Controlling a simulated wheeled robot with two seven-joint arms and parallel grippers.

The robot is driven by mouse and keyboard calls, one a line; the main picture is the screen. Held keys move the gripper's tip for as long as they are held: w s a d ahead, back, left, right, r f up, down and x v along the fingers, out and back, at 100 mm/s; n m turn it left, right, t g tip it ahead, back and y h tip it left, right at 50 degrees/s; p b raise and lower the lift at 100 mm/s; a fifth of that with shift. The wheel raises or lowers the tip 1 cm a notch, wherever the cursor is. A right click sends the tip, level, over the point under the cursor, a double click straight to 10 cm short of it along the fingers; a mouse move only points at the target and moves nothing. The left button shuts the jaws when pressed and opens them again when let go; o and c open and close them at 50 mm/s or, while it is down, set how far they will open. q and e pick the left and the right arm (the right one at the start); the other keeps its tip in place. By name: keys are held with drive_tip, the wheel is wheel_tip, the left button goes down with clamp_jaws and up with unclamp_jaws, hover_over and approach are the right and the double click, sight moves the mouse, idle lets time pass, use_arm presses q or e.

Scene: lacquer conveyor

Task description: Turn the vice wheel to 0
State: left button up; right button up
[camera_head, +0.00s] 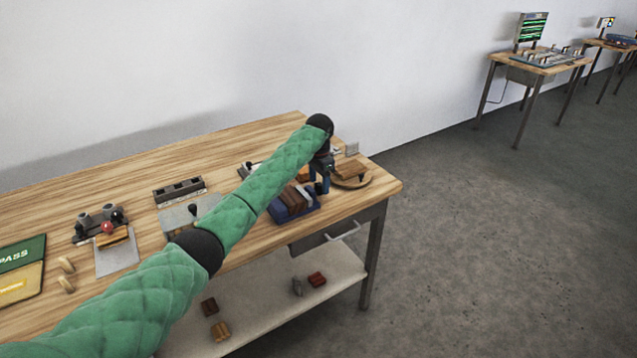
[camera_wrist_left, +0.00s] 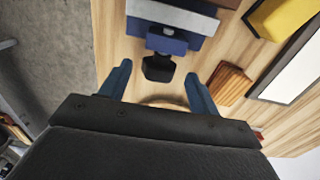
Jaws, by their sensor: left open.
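The blue vice (camera_head: 293,213) stands near the right end of the workbench, with brown blocks and a pale piece in or beside its jaws. In the left wrist view the vice (camera_wrist_left: 176,41) is at the top, with a small dark wheel or knob (camera_wrist_left: 158,69) sticking out from it towards me. My left gripper (camera_head: 321,186) is open beside the vice. In the wrist view its two blue fingers (camera_wrist_left: 159,73) stand apart, one on each side of the dark wheel, and no contact shows. The wheel's setting cannot be read. My right gripper is out of view.
A grey slotted block (camera_head: 180,191), a plate with a red knob (camera_head: 107,227) and a green PASS mat (camera_head: 22,254) lie to the left. A drawer (camera_head: 322,237) hangs below; loose blocks lie on the lower shelf.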

use_arm(q)
drive_tip(key=shift+f, duration=0.8)
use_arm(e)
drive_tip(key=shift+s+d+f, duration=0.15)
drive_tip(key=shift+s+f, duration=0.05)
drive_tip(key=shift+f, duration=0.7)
use_arm(q)
drive_tip(key=shift+d, duration=0.1)
drive_tip(key=c, duration=1)
drive_tip(key=shift+o, duration=0.2)
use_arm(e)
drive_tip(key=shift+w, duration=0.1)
use_arm(q)
drive_tip(key=t+y+p, duration=0.2)
drive_tip(key=t+p, duration=0.1)
drive_tip(key=shift+s+d, duration=0.2)
drive_tip(key=shift+s, duration=0.1)
drive_tip(key=shift+s+d+f+t+y+p, duration=0.1)
drive_tip(key=shift+t+y+p, duration=0.2)
drive_tip(key=shift+t+y, duration=0.7)
drive_tip(key=shift+t, duration=0.3)
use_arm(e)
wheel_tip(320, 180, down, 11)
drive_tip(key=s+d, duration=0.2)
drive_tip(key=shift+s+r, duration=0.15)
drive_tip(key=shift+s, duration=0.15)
use_arm(q)
drive_tip(key=shift+f, duration=0.1)
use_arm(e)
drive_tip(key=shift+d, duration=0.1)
